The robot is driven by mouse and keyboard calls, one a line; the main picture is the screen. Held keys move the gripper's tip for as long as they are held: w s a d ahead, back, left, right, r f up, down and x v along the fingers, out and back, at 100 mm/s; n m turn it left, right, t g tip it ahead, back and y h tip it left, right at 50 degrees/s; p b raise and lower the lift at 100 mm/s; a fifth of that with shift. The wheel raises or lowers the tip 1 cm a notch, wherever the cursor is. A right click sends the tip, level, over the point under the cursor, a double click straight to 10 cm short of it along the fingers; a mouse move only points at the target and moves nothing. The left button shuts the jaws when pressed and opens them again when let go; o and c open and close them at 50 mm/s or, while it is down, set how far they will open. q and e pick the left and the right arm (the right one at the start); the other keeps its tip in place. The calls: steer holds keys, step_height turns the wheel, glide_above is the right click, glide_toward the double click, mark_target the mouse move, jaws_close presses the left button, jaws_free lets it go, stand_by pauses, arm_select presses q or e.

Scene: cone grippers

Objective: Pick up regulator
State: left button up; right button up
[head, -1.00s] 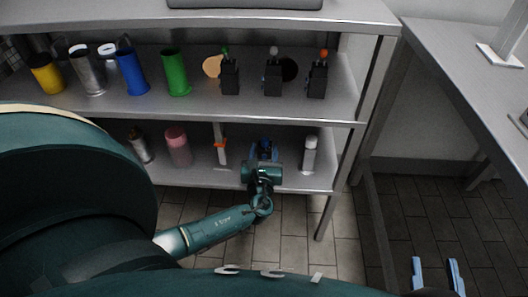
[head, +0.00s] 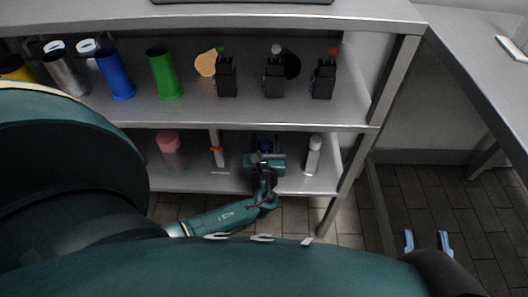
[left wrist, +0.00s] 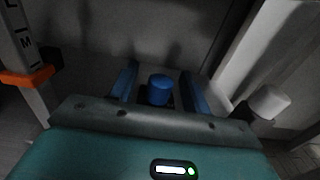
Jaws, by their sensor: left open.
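A dark regulator with a blue knob (left wrist: 159,90) stands on the lower shelf. In the left wrist view its knob is between the two blue fingers of my left gripper (left wrist: 160,92), with visible gaps on both sides. Its body is mostly hidden behind the gripper's edge. In the head view my left gripper (head: 265,147) reaches into the lower shelf, and its palm hides most of the regulator. My right gripper (head: 427,242) is open and empty, low over the floor at the right. Three black units with green (head: 226,77), white (head: 274,77) and red (head: 323,79) knobs stand on the shelf above.
The shelf above hangs close over my gripper.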

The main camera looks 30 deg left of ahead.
arm_select(q)
steer(key=shift+s, duration=0.1)
steer(key=shift+c, duration=0.2)
jaws_close()
